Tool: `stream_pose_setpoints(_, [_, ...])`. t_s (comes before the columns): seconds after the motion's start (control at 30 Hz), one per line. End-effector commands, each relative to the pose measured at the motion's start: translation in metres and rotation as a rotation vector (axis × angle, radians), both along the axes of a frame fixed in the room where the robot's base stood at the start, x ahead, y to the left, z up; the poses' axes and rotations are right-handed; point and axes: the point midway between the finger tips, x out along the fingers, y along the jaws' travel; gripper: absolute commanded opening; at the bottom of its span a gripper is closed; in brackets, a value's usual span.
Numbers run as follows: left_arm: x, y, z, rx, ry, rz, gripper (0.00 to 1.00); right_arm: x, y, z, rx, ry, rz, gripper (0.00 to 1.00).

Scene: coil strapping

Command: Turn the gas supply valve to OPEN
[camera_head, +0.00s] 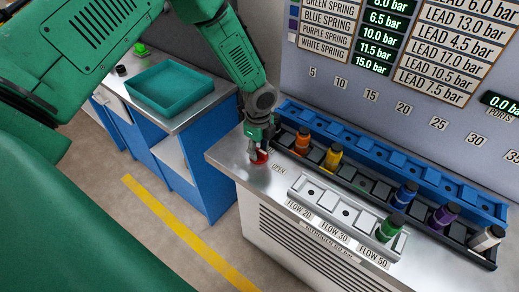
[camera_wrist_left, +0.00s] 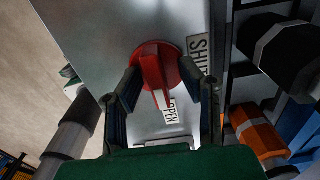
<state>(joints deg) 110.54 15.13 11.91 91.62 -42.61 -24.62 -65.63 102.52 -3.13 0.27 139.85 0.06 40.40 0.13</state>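The gas supply valve is a red round knob with a raised bar handle (camera_wrist_left: 152,65) on the metal counter. It also shows as a small red patch in the head view (camera_head: 260,157). In the wrist view the handle's near end points down at the OPEN label (camera_wrist_left: 171,111); the SHUT label (camera_wrist_left: 200,55) is to the right. My left gripper (camera_head: 258,146) is over the valve. In the wrist view its two fingers (camera_wrist_left: 161,85) stand apart on either side of the handle, with gaps to the bar; contact with the round base cannot be told. My right gripper is not in view.
Beside the valve stand orange (camera_head: 302,140) and yellow (camera_head: 332,157) spring cartridges in a black rack. A flow holder (camera_head: 335,208) with a green-banded part is in front. A blue rail (camera_head: 390,155) runs behind. A teal tray (camera_head: 168,88) is on the left bench.

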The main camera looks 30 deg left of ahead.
Motion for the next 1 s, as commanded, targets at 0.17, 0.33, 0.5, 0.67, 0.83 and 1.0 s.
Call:
stream_pose_setpoints(0.17, [0.000, 0.000, 0.003, 0.000, 0.001, 0.001, 0.34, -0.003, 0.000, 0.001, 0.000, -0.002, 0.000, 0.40])
stream_pose_setpoints(0.33, [0.001, 0.000, 0.028, -0.001, -0.002, 0.002, 0.34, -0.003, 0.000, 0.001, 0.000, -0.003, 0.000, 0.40])
stream_pose_setpoints(0.5, [0.001, 0.000, 0.065, -0.001, -0.002, 0.000, 0.34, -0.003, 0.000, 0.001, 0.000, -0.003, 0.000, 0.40])
stream_pose_setpoints(0.67, [0.002, 0.000, 0.095, -0.002, -0.002, 0.001, 0.34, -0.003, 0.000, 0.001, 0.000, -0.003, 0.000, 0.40])
stream_pose_setpoints(0.83, [0.002, 0.001, 0.113, -0.002, 0.001, 0.000, 0.34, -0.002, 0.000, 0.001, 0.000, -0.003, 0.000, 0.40])
stream_pose_setpoints(1.0, [0.001, 0.001, 0.119, -0.001, 0.002, 0.000, 0.34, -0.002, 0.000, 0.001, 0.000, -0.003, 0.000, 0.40])
